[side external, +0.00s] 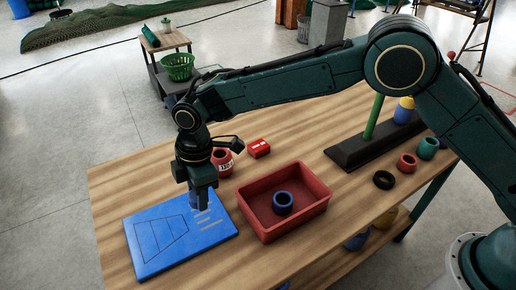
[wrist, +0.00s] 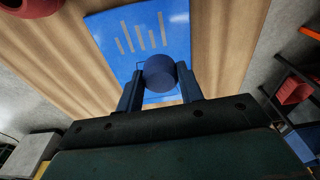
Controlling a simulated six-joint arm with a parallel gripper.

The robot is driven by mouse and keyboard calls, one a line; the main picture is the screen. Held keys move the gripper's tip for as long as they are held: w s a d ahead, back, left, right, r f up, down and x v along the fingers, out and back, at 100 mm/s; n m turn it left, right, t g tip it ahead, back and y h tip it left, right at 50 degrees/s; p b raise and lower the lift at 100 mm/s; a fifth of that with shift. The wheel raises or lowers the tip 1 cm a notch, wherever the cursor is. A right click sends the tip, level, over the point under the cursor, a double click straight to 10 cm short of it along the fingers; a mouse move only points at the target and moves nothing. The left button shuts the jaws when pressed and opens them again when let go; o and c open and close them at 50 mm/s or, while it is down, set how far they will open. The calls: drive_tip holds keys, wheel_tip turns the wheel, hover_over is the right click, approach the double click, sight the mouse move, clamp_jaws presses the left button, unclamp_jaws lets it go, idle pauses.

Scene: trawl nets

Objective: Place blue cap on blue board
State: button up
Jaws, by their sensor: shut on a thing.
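The blue board (side external: 160,240) lies flat on the left front of the wooden table, with a line drawing and pale stripes on it. It also shows in the wrist view (wrist: 110,38). My gripper (side external: 201,203) is over the board's upper right part, pointing down. In the wrist view my gripper (wrist: 160,92) is shut on the round dark blue cap (wrist: 160,72), with a finger on each side. The cap shows only in small part in the side view, behind the fingers. I cannot tell whether the cap touches the board.
A red tray (side external: 318,180) holding a blue ring (side external: 283,202) stands just right of the board. A red jar (side external: 222,162) and a small red box (side external: 259,148) stand behind. A black base with a green post (side external: 373,118) is farther right.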

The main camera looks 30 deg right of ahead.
hover_over(204, 225)
drive_tip(key=shift+d+f, duration=0.15)
drive_tip(key=shift+f, duration=1.05)
drive_tip(key=shift+d+f, duration=0.1)
drive_tip(key=shift+f, duration=1.1)
drive_tip(key=shift+f, duration=2.1)
drive_tip(key=shift+f, duration=0.1)
drive_tip(key=o, duration=1)
drive_tip(key=r, duration=0.4)
drive_tip(key=d+r, duration=0.1)
drive_tip(key=r, duration=0.7)
drive_tip(key=shift+d+r, duration=0.1)
drive_tip(key=shift+d, duration=0.15)
